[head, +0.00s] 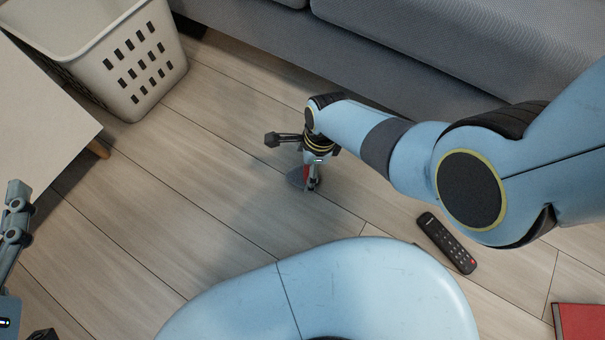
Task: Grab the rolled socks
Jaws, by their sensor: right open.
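A small dark grey rounded item with a red part (297,179) lies on the floor under my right gripper. It may be the rolled socks, but the gripper hides much of it. My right gripper (292,163) is open, with one finger out to the left and the other pointing down beside the item. I cannot tell whether it touches the item. Part of my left gripper (16,222) shows at the left edge, cut off by the frame, away from the item.
A white laundry basket (92,62) stands at upper left beside a pale low table (40,115). A grey sofa (420,45) runs along the back. A black remote (446,242) and a red book (580,322) lie at right. The floor left of my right gripper is clear.

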